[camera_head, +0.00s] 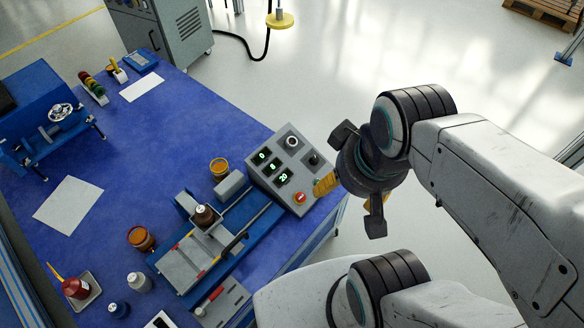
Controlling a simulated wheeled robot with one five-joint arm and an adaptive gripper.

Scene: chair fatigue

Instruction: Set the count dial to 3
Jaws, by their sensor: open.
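The grey control box (262,180) stands at the right edge of the blue table. Its sloped face carries a ringed round dial (292,142), a black knob (314,159) and a red button (300,198). Three small displays (272,168) show green digits; the lowest seems to read 20. I cannot tell which control is the count dial, as no labels are readable. My gripper (350,185) is open and empty, just right of the box. Its orange-padded finger overlaps the box's right edge in the picture; contact cannot be told.
A blue slide fixture (262,222) with a grey plate and a brown-topped weight lies left of the box. Several jars, bottles and a paper sheet (68,205) lie further left. A blue vise-like machine (45,115) stands far left.

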